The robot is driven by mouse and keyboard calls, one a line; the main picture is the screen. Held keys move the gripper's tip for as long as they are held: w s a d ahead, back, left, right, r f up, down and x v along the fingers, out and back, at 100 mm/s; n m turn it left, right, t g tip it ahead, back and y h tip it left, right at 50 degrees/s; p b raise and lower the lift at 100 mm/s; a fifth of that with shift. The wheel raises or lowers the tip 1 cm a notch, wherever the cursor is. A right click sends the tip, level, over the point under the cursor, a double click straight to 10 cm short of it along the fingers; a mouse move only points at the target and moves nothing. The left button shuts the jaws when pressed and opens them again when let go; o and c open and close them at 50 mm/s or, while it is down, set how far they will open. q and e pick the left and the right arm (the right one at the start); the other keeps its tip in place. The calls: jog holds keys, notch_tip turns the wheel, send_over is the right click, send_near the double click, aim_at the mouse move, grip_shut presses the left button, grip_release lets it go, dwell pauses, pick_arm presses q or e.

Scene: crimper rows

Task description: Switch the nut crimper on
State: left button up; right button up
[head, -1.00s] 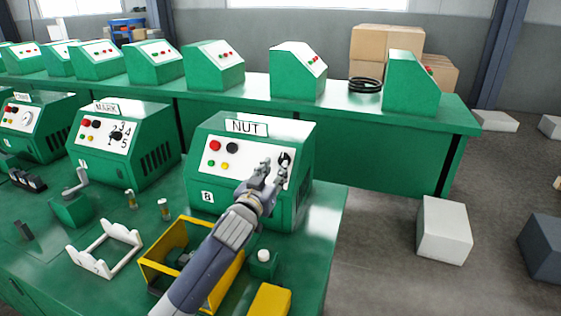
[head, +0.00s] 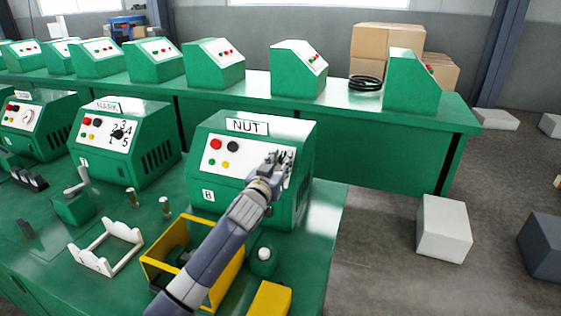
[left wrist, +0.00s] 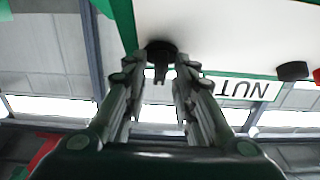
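The nut crimper (head: 250,190) is a green box labelled NUT, with a white sloped panel. The panel bears a red button (head: 215,144), a black button (head: 232,146), and small green and yellow ones below. My left gripper (head: 279,156) is at the right part of this panel and hides the dark knob there in the head view. In the left wrist view the black knob (left wrist: 160,50) lies between the tips of my left gripper (left wrist: 160,75). The fingers stand apart, with gaps seen beside the knob's stem. My right gripper is not in view.
A white bracket (head: 105,246) lies on the bench.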

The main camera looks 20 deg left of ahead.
pick_arm(q)
jog(key=shift+s+r, duration=0.15)
jog(key=shift+r, duration=0.05)
grip_shut()
